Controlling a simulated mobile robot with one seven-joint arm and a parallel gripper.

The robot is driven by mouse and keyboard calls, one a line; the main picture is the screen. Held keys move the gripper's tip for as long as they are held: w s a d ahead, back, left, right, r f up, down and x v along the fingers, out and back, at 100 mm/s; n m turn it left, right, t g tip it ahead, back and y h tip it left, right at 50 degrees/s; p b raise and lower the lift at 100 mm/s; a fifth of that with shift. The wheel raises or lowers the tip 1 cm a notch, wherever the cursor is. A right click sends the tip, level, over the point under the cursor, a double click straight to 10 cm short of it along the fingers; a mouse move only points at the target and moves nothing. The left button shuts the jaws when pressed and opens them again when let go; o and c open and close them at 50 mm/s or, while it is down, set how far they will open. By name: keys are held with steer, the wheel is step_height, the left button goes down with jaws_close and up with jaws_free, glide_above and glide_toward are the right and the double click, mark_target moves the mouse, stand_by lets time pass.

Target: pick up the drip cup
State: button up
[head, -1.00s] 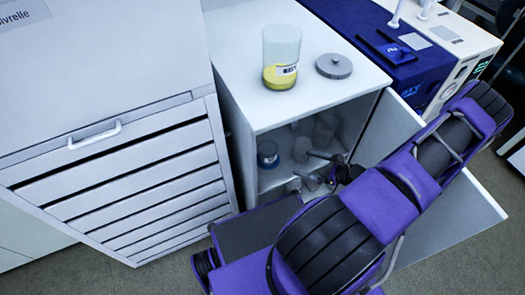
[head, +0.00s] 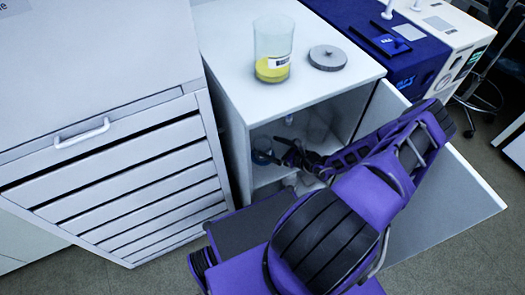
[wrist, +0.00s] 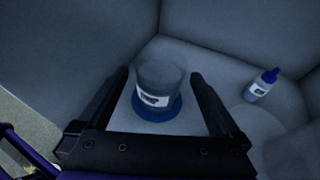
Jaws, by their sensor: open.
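The drip cup (wrist: 158,92) appears to be the grey cup with a white label and a blue base, upright on the cabinet shelf in the wrist view. It also shows in the head view (head: 261,153), partly hidden by my gripper. My gripper (wrist: 160,76) is open, with one finger on each side of the cup in the wrist view and a visible gap on both sides. In the head view my gripper (head: 280,153) reaches into the open cabinet, just right of the cup.
Cabinet walls rise close around. The open door (head: 450,195) is at the right. A jar with yellow contents (head: 272,50) and a grey lid (head: 327,57) sit on top.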

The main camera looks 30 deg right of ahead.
mark_target(256, 141)
steer(key=b+x, duration=0.1)
steer(key=x, duration=0.3)
steer(key=shift+w+f, duration=0.1)
steer(key=shift+f, duration=0.15)
steer(key=shift+w+a, duration=0.15)
steer(key=shift+w, duration=0.25)
steer(key=c, duration=1.3)
steer(key=shift+c, duration=0.4)
steer(key=shift+r, duration=0.1)
